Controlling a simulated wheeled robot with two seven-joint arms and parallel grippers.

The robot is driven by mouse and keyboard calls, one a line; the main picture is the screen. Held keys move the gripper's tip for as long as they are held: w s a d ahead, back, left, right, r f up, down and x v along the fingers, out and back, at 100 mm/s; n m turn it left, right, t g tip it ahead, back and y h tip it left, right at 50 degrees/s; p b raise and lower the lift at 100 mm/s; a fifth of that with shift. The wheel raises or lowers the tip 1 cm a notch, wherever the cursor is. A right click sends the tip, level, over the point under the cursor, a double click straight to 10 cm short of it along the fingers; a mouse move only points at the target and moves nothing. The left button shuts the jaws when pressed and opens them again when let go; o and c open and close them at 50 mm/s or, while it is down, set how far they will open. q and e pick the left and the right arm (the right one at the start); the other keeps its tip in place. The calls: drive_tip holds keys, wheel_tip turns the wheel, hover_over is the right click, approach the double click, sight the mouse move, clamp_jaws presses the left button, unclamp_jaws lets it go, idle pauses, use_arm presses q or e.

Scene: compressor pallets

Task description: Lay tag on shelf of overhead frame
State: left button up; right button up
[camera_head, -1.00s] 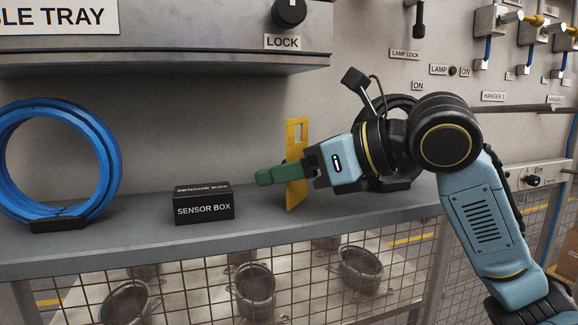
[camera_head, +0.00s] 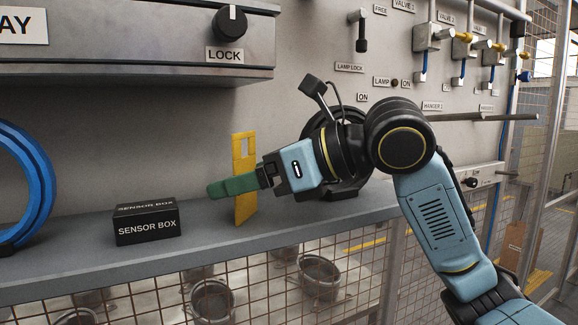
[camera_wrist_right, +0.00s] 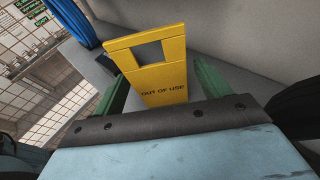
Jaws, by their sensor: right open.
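The yellow tag (camera_head: 243,208), with a rectangular hole near its top, stands upright at the grey shelf (camera_head: 90,258). In the right wrist view the tag (camera_wrist_right: 158,78) reads "OUT OF USE". My right gripper (camera_head: 222,187) is open, with its green fingers on either side of the tag. In the head view the near finger crosses in front of the tag's middle, and the far finger is mostly hidden. The wrist view does not clearly show either finger pressing on the tag. My left gripper is out of view.
A black sensor box (camera_head: 147,224) sits left of the tag, with blue rings (camera_head: 40,185) beyond it. A black ring (camera_head: 353,180) stands behind my right wrist. A tray housing (camera_head: 130,55) overhangs at upper left. Wire mesh hangs below the shelf.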

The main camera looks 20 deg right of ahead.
drive_tip(key=b+v, duration=0.1)
drive_tip(key=v, duration=0.9)
drive_tip(key=shift+s+d+f, duration=0.1)
